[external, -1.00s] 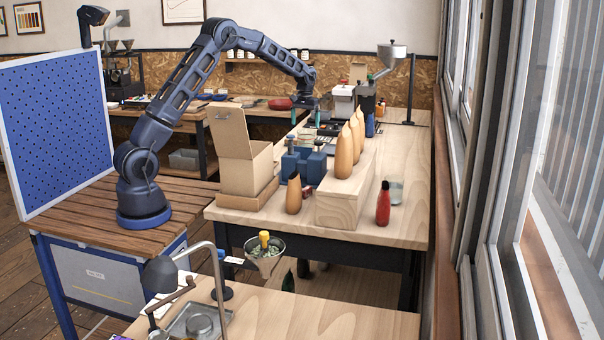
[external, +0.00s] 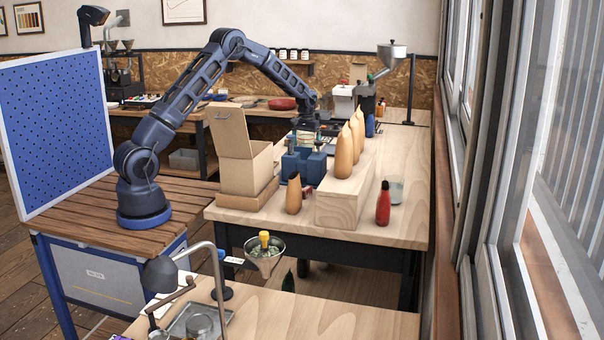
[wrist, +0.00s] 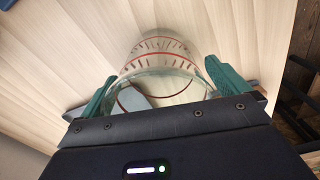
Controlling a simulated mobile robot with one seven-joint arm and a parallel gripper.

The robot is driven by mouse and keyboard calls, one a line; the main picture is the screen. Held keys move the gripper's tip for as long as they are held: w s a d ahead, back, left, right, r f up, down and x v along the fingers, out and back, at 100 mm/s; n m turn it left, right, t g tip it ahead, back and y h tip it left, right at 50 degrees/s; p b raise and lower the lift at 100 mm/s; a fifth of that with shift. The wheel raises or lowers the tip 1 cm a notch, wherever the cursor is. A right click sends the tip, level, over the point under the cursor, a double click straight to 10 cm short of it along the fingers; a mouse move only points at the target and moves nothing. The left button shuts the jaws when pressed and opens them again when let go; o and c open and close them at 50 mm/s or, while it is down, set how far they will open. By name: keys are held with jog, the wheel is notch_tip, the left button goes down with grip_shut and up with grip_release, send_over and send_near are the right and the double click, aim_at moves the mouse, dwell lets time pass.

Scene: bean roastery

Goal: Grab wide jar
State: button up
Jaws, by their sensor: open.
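A wide clear glass jar (wrist: 157,48) with red graduation marks stands on the light wood table in the wrist view. My gripper (wrist: 160,76) is open, with one green finger on each side of the jar. The near part of the jar is hidden by the gripper body. I cannot tell whether the fingers touch the glass. In the external view my gripper (external: 306,136) is low over the workbench, behind the blue block holder, and the jar there is mostly hidden.
Close by stand a blue block holder (external: 304,168), an open cardboard box (external: 246,172), and tall wooden bottle shapes (external: 344,152) near a wooden block (external: 345,198). A red bottle (external: 383,205) and another clear glass (external: 397,190) stand at the right edge.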

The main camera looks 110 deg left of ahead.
jog(key=c, duration=1.1)
